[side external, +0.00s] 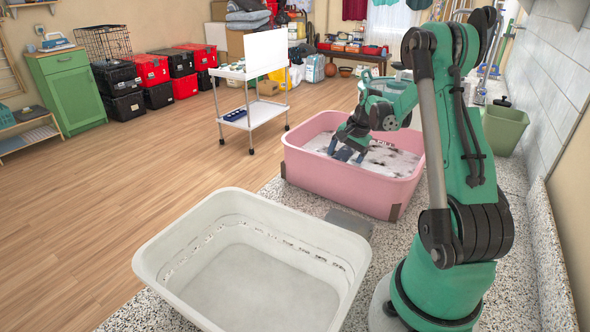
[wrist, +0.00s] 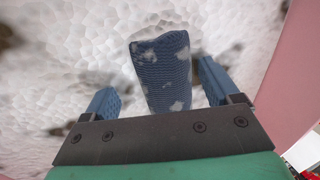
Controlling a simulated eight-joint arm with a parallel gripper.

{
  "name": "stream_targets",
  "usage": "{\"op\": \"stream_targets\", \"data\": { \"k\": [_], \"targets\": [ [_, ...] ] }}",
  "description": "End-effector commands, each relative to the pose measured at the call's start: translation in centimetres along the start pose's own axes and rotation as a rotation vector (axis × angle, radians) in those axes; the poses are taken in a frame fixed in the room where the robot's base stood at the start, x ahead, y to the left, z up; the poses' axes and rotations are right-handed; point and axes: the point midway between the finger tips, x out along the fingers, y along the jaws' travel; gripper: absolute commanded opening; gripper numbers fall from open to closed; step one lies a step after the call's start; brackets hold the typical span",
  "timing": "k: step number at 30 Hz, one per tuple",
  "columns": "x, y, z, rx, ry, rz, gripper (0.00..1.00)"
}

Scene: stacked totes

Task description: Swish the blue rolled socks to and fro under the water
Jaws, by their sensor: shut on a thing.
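The blue rolled socks (wrist: 165,68) are between the two blue fingers of my gripper (wrist: 158,82) in the wrist view, with patches of white foam on their ribbed surface. My gripper is shut on them; their far end points into the foam. In the side view my gripper (side external: 350,146) reaches down into the pink tub (side external: 350,190), near its left part, at the foam. The socks are hard to make out there. White foam with dark gaps (side external: 388,160) covers the water, so I cannot tell how deep the socks are.
An empty white tub (side external: 250,270) stands in front on the speckled counter (side external: 540,280). A grey flat piece (side external: 349,222) lies between the tubs. A green bin (side external: 503,128) stands at the back right. The pink tub's wall is close at the wrist view's right.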

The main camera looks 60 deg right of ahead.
Motion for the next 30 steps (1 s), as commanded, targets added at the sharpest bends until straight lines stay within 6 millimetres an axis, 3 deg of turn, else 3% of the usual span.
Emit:
{"op": "stream_targets", "data": {
  "k": [11,30],
  "targets": [
    [-0.3,-0.2,0.0,0.0,0.0,0.0,0.3],
    [-5.7,-1.8,0.0,0.0,0.0,0.001,0.3]
  ]
}}
